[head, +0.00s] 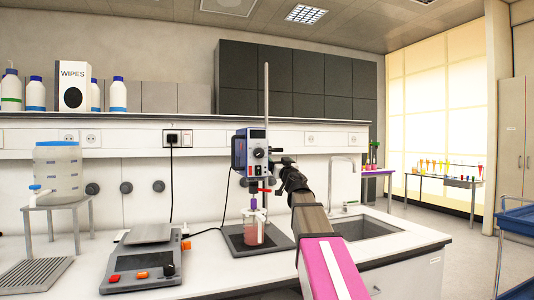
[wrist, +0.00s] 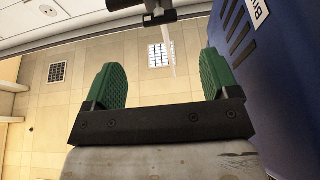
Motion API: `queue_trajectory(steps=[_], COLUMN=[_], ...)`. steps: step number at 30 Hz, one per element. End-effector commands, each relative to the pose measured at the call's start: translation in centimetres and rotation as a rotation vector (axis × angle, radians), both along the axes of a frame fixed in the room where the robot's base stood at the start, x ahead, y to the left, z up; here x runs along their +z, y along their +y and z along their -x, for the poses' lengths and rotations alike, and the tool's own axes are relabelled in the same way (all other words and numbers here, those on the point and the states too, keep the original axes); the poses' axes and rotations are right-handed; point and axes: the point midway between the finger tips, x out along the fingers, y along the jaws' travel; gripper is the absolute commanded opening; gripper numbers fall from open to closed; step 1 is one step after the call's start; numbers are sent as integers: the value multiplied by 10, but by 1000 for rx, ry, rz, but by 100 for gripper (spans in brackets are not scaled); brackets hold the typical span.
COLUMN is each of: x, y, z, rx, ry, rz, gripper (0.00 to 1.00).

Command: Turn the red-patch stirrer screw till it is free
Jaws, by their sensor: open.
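The stirrer (head: 250,151), with a blue and grey body and knobs on its front, is clamped to an upright metal rod (head: 266,92). A small red part (head: 265,190) shows just below the body; I cannot tell whether it is the red-patch screw. My gripper (head: 279,172) is at the stirrer's right side. In the wrist view its green-padded fingers (wrist: 162,82) are wide apart with nothing between them. The blue stirrer body (wrist: 280,70) is close by the right finger. A dark clamp piece (wrist: 160,14) and the pale rod (wrist: 168,55) lie beyond the fingertips.
A beaker of pink liquid (head: 254,231) stands under the stirrer on a dark base plate (head: 238,242). A balance (head: 143,264) is to the left, a water container (head: 58,170) on a stand further left. A sink (head: 363,228) lies to the right, behind my arm.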

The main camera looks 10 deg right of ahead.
Motion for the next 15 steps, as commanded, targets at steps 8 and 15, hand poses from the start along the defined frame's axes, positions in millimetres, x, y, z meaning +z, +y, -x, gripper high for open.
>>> queue_trajectory(steps=[8, 15], x=[6, 20], y=[2, 9], z=[-14, -48], rx=[0, 0], ry=[0, 0], rz=[0, 0], gripper=[81, 81])
